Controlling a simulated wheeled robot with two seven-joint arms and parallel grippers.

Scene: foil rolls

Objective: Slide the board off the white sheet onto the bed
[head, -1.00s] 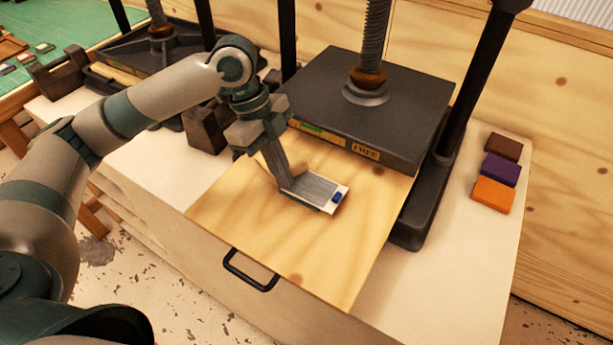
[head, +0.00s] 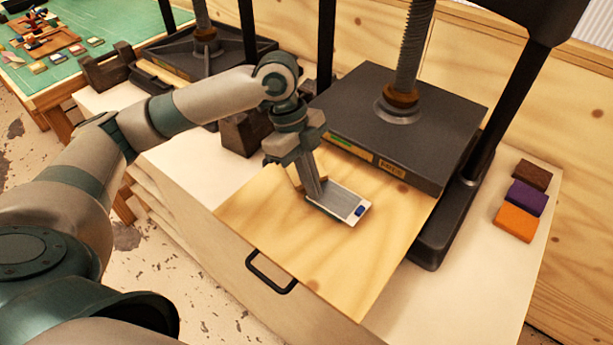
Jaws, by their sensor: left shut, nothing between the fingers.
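A small flat grey board (head: 335,199) lies over the bare wooden bed (head: 345,270) of the press. White shows along its edge and at its right end, where the white sheet (head: 366,205) has a blue patch. Most of the sheet is hidden under the board. My left gripper (head: 314,196) reaches down from the upper left. Its fingers are shut, with nothing between them, and their tips are at the board's left end. I cannot tell whether they touch it. My right gripper is not in view.
The press's dark platen (head: 400,120) hangs over the far part of the bed, close behind the board. A black handle (head: 270,275) is on the bed's front edge. Orange (head: 517,222), purple and brown blocks lie at the right. The bed's near half is clear.

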